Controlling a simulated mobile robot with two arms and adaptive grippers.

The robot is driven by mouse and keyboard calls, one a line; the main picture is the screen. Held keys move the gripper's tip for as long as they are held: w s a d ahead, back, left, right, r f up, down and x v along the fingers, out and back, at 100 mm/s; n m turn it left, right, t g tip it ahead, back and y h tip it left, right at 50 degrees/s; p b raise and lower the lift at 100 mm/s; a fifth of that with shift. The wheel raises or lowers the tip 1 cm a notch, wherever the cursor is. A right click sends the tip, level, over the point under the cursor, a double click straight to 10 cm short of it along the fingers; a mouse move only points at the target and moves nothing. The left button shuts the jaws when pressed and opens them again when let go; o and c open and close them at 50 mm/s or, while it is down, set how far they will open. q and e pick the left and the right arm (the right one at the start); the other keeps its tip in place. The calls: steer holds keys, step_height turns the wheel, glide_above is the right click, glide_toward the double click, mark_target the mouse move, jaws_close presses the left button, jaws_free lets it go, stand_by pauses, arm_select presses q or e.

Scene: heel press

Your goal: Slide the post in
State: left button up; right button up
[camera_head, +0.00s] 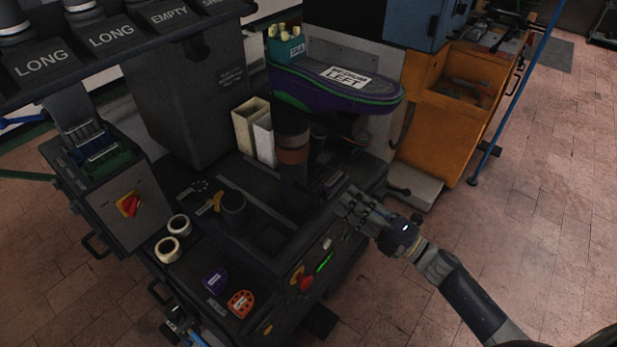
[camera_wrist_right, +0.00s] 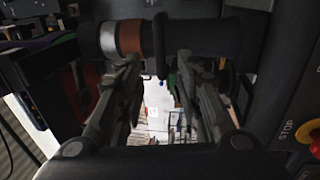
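A dark post with a brown band (camera_head: 293,155) stands upright on the machine's bench. In the right wrist view the post (camera_wrist_right: 130,38) runs sideways across the top, with a grey ring beside the brown band. My right gripper (camera_head: 352,205) is at the front right edge of the machine, to the right of the post. In the right wrist view its two fingers (camera_wrist_right: 157,65) are spread apart with nothing between them. The fingertips reach toward the post; I cannot tell whether they touch it. My left gripper is not in view.
A purple shoe form labelled LEFT (camera_head: 345,80) overhangs behind the post. A red knob (camera_head: 306,283) is on the front panel; a red stop button (camera_wrist_right: 315,143) shows at right. Tape rolls (camera_head: 168,250) and a black cup (camera_head: 233,208) are on the bench. The floor at right is free.

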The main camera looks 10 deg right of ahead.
mark_target(321, 180)
steer(key=p+x, duration=0.1)
steer(key=x, duration=0.8)
steer(key=shift+w, duration=0.25)
jaws_close()
